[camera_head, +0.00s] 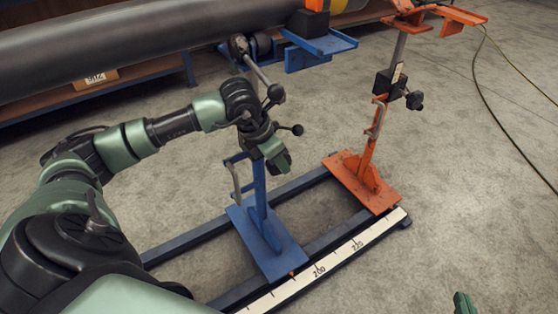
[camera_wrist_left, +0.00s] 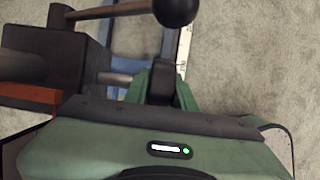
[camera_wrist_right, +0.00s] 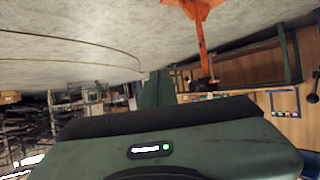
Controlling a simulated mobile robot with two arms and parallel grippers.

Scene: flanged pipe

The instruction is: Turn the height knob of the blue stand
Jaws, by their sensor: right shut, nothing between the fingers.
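The blue stand (camera_head: 258,205) rises from its blue base plate (camera_head: 264,244) on a dark rail frame. Its upper part is largely hidden behind my left arm. My left gripper (camera_head: 277,158) is at the stand's black clamp block (camera_wrist_left: 70,45), which shows in the left wrist view. There the green fingers (camera_wrist_left: 161,92) are on both sides of the dark height knob (camera_wrist_left: 161,72), at the end of a short metal stem, and appear closed on it. My right gripper (camera_head: 464,302) is at the lower right, far from the stand, shut and empty in the right wrist view (camera_wrist_right: 158,88).
A ball-ended rod (camera_wrist_left: 175,10) sticks out close to my left gripper. An orange stand (camera_head: 368,165) with its own black knob (camera_head: 414,100) stands to the right. A scale strip (camera_head: 335,258) runs along the frame. A large grey pipe (camera_head: 130,40) lies behind.

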